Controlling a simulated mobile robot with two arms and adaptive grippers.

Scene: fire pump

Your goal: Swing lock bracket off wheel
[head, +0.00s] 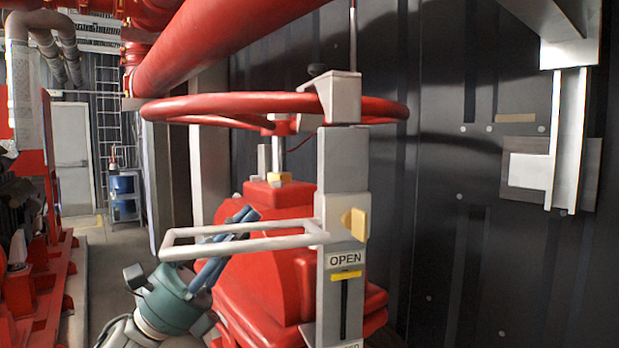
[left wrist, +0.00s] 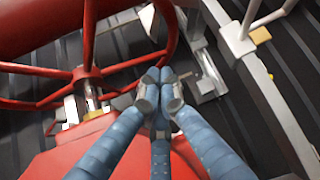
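The red handwheel (head: 220,105) lies level in the head view; its rim and spokes fill the upper left of the left wrist view (left wrist: 88,40). The grey lock bracket (head: 341,97), with a black knob, sits over the wheel's right rim atop the grey post (head: 343,180). A pale looped handle (head: 240,233) sticks out left from the post; it also shows in the left wrist view (left wrist: 268,18). My left gripper (head: 248,214) is below the wheel beside this handle. In the left wrist view its blue fingers (left wrist: 157,88) meet at the tips, with nothing visible between them.
A red valve body (head: 270,270) stands under the wheel. The post carries an OPEN label (head: 345,259) and a yellow block (head: 354,224). A large red pipe (head: 220,45) crosses above. A dark panelled wall (head: 460,250) stands behind, with an aisle at left.

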